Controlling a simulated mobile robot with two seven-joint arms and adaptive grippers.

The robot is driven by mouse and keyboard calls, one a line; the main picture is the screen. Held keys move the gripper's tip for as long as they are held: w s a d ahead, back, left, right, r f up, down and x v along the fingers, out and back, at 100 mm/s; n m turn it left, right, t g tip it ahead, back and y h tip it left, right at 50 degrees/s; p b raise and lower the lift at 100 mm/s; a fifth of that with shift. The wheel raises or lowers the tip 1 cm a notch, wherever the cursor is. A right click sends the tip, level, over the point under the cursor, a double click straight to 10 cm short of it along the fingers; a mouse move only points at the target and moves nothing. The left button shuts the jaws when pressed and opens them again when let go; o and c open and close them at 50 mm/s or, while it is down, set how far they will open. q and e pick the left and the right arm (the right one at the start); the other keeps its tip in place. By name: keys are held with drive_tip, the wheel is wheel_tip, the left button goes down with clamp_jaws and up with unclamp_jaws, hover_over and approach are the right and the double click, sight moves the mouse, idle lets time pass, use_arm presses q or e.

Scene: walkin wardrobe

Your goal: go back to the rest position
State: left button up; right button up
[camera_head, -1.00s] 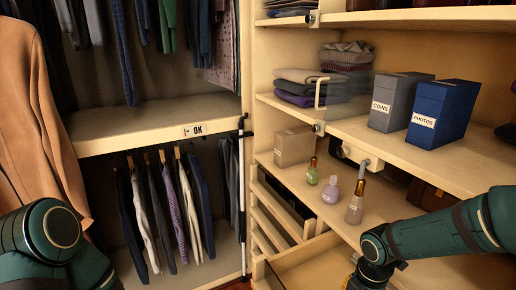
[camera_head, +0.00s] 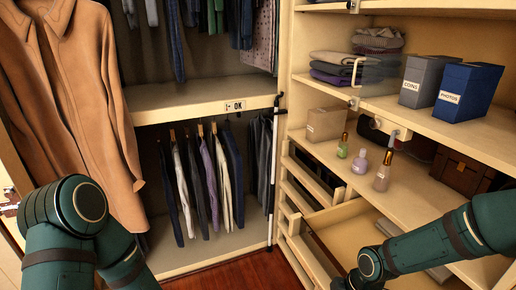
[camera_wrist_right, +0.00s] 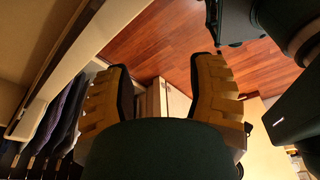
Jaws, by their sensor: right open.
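In the right wrist view my right gripper (camera_wrist_right: 160,75) is open. Its two fingers stand wide apart with nothing between them, above the red-brown wood floor (camera_wrist_right: 160,35). In the head view my right arm comes in from the right edge, bent down at the lower right over an open drawer (camera_head: 345,228); its gripper is out of the picture there. My left arm stands bent at the lower left in front of a hanging tan coat (camera_head: 75,90). My left gripper is in neither view.
Two perfume bottles (camera_head: 359,166) (camera_head: 382,172) and a green one (camera_head: 343,145) stand on the shelf right of centre. Above them are a grey box (camera_head: 425,80) and a blue box (camera_head: 468,92). Clothes (camera_head: 205,180) hang at the left. Bare floor (camera_head: 235,275) shows at bottom centre.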

drive_tip(key=s+a+f+m, duration=0.3)
drive_tip(key=a+f+m, duration=0.2)
drive_tip(key=m, duration=0.4)
drive_tip(key=s+a+f+m+t+y, duration=0.1)
drive_tip(key=s+a+f+m, duration=0.3)
drive_tip(key=m, duration=0.5)
drive_tip(key=x, duration=0.3)
drive_tip(key=shift+s+a, duration=0.25)
